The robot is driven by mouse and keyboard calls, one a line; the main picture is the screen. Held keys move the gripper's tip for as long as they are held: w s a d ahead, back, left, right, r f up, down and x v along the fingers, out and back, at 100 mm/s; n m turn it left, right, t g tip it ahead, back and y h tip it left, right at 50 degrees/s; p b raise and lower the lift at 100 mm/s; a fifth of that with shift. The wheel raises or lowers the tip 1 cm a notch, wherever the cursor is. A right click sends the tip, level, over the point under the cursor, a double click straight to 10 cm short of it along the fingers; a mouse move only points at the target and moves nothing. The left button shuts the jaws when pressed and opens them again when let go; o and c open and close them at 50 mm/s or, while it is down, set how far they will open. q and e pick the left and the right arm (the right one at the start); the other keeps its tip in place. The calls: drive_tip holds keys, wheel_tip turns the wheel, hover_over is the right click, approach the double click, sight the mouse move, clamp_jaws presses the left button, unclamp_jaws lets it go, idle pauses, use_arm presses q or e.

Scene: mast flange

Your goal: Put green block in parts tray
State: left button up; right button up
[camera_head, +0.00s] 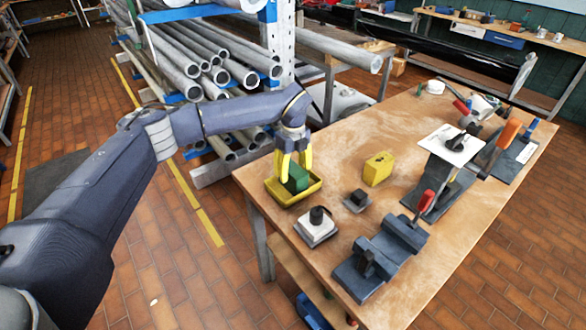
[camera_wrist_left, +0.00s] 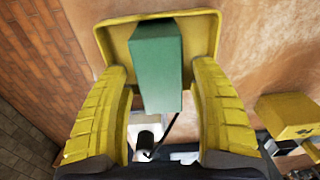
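The green block (camera_head: 297,178) is in the yellow parts tray (camera_head: 282,198) at the table's near-left corner. My left gripper (camera_head: 293,164) points down over the tray, with its yellow fingers on either side of the block's upper part. In the left wrist view the green block (camera_wrist_left: 157,65) lies between the open fingers (camera_wrist_left: 160,75), with a narrow gap on each side. The tray (camera_wrist_left: 205,20) shows behind it; whether the block's base touches the tray floor is hard to tell. My right gripper is not in view.
A yellow block (camera_head: 378,168), a small dark block (camera_head: 357,200) and a white-based fixture with a black knob (camera_head: 317,228) stand right of the tray. A blue-grey vise (camera_head: 382,258) and clamp fixtures fill the table's right side. Metal pipes (camera_head: 215,65) are racked behind my arm.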

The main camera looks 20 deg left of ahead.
use_arm(q)
drive_tip(key=shift+r, duration=0.1)
wheel_tip(320, 180, up, 12)
idle(0.8)
